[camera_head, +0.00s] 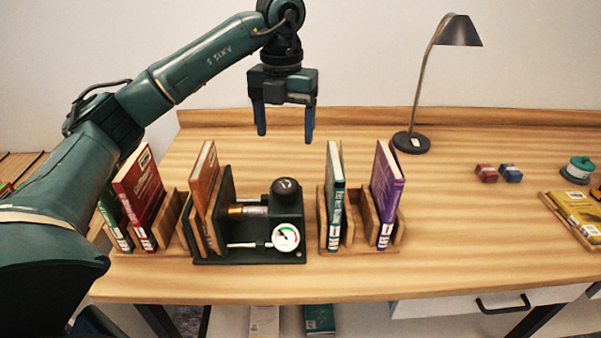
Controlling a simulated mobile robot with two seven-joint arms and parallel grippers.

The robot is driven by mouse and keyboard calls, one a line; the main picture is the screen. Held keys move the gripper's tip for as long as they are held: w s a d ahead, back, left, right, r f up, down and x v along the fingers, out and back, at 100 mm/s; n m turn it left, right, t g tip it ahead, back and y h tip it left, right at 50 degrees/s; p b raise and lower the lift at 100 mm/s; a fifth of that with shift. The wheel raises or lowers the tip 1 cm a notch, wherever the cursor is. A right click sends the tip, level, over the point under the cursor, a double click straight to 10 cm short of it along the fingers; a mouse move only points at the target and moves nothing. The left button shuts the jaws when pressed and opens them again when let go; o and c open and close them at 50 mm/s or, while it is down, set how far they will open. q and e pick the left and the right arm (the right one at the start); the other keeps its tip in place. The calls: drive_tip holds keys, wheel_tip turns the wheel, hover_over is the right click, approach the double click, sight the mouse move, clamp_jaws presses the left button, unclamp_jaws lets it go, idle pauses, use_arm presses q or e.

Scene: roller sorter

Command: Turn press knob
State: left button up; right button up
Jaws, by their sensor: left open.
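The press (230,256) is a dark green frame on the desk, with an orange-brown book (203,180) standing at its left side. A black round knob (286,187) sits on top of the block at its right end. A round gauge (286,237) is on its front, and a brass-coloured cylinder (249,210) lies between block and plate. My left gripper (285,136) points down with its two blue fingers apart and empty. In the picture it is above the knob and apart from it. My right gripper is not in view.
Wooden racks with a red book (139,193), a teal book (335,193) and a purple book (384,192) flank the press. A desk lamp (411,141) stands behind. Two small blocks (487,173) lie to the right. The desk's middle right is clear.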

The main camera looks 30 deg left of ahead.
sight(285, 184)
use_arm(q)
wheel_tip(285, 184, down, 13)
drive_tip(key=shift+s+a+r+p, duration=0.1)
drive_tip(key=shift+s+p, duration=0.05)
drive_tip(key=shift+p, duration=0.7)
drive_tip(key=c, duration=1)
drive_tip(key=shift+o, duration=0.2)
